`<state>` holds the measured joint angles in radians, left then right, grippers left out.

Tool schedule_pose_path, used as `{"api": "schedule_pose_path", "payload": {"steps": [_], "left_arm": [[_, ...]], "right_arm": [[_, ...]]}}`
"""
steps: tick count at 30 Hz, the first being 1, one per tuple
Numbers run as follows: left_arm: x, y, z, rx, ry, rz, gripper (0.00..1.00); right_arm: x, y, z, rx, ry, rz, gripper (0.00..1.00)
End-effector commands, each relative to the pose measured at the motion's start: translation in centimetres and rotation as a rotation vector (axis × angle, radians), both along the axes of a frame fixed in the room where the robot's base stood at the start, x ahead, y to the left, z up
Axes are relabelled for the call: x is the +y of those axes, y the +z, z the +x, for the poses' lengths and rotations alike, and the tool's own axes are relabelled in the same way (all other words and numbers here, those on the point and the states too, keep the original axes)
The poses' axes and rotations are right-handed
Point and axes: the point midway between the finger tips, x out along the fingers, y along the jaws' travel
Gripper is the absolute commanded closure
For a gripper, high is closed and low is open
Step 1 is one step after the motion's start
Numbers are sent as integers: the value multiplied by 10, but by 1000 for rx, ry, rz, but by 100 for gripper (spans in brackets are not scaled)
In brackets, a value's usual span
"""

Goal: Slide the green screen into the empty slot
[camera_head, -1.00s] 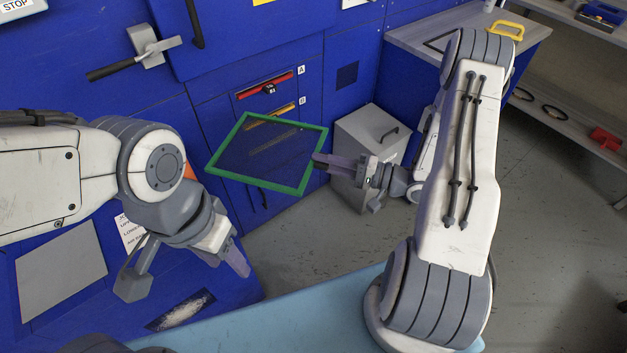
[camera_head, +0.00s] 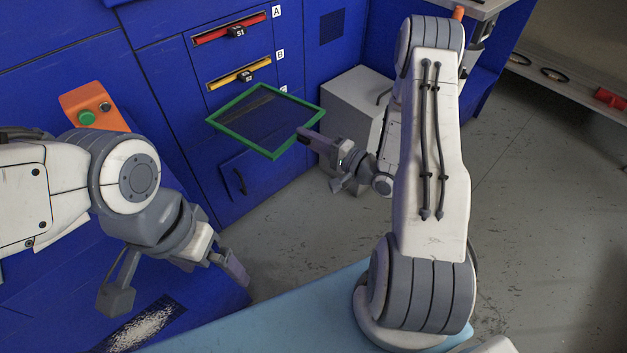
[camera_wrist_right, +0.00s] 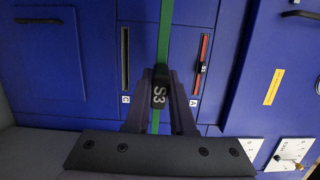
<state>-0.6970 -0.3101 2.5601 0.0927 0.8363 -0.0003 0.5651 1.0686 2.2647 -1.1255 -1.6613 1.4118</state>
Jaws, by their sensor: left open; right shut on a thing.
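The green screen (camera_head: 228,133) is a green frame with dark mesh, held out roughly level in front of the slot panel. My right gripper (camera_head: 304,135) is shut on its near right edge. In the right wrist view the screen (camera_wrist_right: 164,30) is edge-on, and my right gripper (camera_wrist_right: 160,95) grips around its black S3 tag (camera_wrist_right: 159,91). Slot C (camera_wrist_right: 125,58) is dark and empty, apart from the screen, left of it there; in the head view the screen mostly hides it. My left gripper (camera_head: 178,288) is open and empty at the lower left.
A red screen (camera_head: 215,35) fills slot A and a yellow screen (camera_head: 226,78) fills slot B. A pale cabinet (camera_head: 352,100) stands right of the panel. An orange box with a green button (camera_head: 88,117) is at left. The floor in front is clear.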

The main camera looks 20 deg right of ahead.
Motion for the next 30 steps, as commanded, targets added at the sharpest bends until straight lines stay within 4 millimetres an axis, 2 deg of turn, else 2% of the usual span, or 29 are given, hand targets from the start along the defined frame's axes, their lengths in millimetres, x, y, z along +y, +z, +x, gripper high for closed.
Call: {"api": "schedule_pose_path", "payload": {"steps": [1, 3, 7, 12, 17, 30], "left_arm": [[0, -35, 0, 0, 0, 0, 0], [0, -57, 0, 0, 0, 0, 0], [0, -91, 0, 0, 0, 0, 0], [0, -117, 0, 0, 0, 0, 0], [0, -124, 0, 0, 0, 0, 0], [0, -118, 0, 0, 0, 0, 0]], "right_arm": [[-2, -34, 3, -2, -25, -1, 100], [-7, -55, 7, -3, -62, -2, 100], [-15, -88, 14, -3, -125, -6, 100], [-22, -112, 19, -5, -179, -12, 100], [-25, -119, 20, -5, -202, -14, 100], [-24, -117, 18, -4, -204, -14, 100]]}}
